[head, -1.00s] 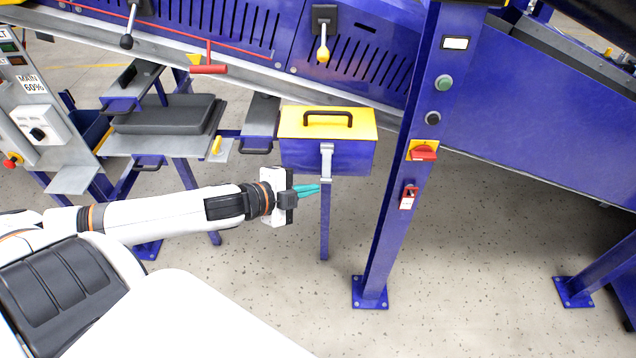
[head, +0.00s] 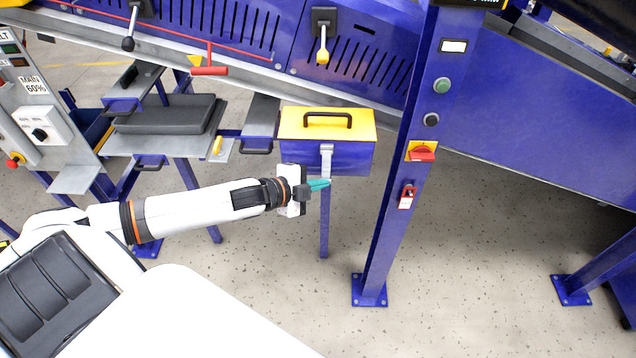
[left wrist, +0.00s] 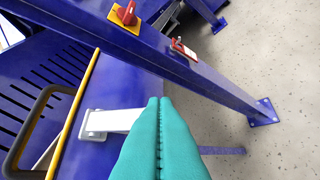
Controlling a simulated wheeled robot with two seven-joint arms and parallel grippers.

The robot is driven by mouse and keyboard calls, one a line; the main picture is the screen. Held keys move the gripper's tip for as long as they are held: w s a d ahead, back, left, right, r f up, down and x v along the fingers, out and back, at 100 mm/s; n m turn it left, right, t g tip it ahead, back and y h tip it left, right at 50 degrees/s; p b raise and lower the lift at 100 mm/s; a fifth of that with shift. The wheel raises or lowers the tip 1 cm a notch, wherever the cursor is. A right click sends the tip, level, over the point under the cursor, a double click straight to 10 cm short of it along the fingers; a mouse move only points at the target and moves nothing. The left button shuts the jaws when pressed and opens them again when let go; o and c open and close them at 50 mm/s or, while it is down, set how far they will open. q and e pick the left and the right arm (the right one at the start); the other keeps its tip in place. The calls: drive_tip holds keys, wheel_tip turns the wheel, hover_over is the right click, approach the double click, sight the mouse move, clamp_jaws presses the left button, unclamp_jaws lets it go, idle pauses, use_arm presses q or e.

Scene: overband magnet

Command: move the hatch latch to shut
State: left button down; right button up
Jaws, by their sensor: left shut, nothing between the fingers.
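A blue box (head: 300,156) with a yellow lid (head: 290,124) and black handle stands on a post; its lid lies closed. A light grey latch (head: 326,160) hangs down the box front; it also shows in the left wrist view (left wrist: 112,121), with its far end hidden behind my fingers. My left gripper (head: 325,184) is shut and empty, its teal fingertips at the lower end of the latch. The fingers also fill the lower middle of the left wrist view (left wrist: 160,110). I cannot tell whether they touch the latch. My right gripper is not in view.
A blue post (head: 396,190) with buttons and a red switch (head: 422,152) stands right of the box. Slatted blue panels with a black-knobbed lever (head: 128,40) and a yellow-knobbed lever (head: 322,50) are behind. The floor in front is clear.

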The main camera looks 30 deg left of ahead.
use_arm(q)
drive_tip(key=shift+f, duration=0.1)
drive_tip(key=w+a+f+m+t+b, duration=0.2)
drive_tip(key=f+m+t+b, duration=0.3)
drive_tip(key=b, duration=1.4)
drive_tip(key=shift+w+a+f+m+t+h+b, duration=0.2)
drive_tip(key=shift+w+f+m+t+h+b, duration=0.15)
drive_tip(key=shift+w+m+t, duration=0.4)
drive_tip(key=shift+w, duration=0.15)
